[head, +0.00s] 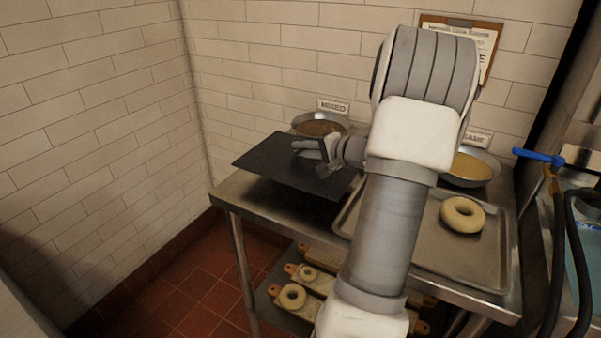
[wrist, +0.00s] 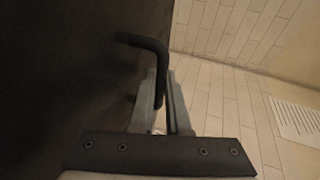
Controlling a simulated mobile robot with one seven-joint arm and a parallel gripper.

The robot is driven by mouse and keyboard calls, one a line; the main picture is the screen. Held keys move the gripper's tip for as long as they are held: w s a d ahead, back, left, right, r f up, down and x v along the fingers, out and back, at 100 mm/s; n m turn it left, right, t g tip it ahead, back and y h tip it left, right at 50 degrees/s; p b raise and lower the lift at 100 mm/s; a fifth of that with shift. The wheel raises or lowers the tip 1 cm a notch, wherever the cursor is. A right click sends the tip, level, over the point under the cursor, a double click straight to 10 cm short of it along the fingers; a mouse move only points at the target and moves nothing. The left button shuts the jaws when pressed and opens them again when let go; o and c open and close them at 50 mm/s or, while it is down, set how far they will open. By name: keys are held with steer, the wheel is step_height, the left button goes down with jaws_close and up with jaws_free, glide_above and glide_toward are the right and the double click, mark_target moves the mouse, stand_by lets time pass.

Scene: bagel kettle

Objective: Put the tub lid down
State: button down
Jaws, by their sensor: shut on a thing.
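The tub lid (head: 272,160) is a flat dark panel over the left end of the steel table in the head view. Its left part reaches past the table's left edge. My gripper (head: 322,152) is shut on the lid's handle. In the wrist view the fingers (wrist: 165,95) pinch the black bent handle (wrist: 148,43), and the dark lid face (wrist: 70,80) fills the left side. I cannot tell whether the lid touches the table. The tub itself is not clearly seen.
A bowl of brown topping (head: 319,126) stands behind the lid. A metal tray (head: 445,260) with a bagel (head: 463,214) lies to its right, near a yellow-filled bowl (head: 470,168). Boards with bagels (head: 293,296) sit on the lower shelf. A blue-handled valve (head: 538,156) is at right.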

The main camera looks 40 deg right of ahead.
mark_target(297, 164)
steer(key=shift+w+a+f, duration=0.4)
steer(key=shift+w+a, duration=0.05)
step_height(297, 164, down, 4)
steer(key=b, duration=0.2)
steer(key=shift+b, duration=0.35)
steer(key=shift+r, duration=0.1)
steer(key=c, duration=0.9)
jaws_free()
steer(key=shift+f, duration=0.2)
steer(key=p+v, duration=0.4)
steer(key=v, duration=0.8)
steer(key=shift+s+r, duration=0.1)
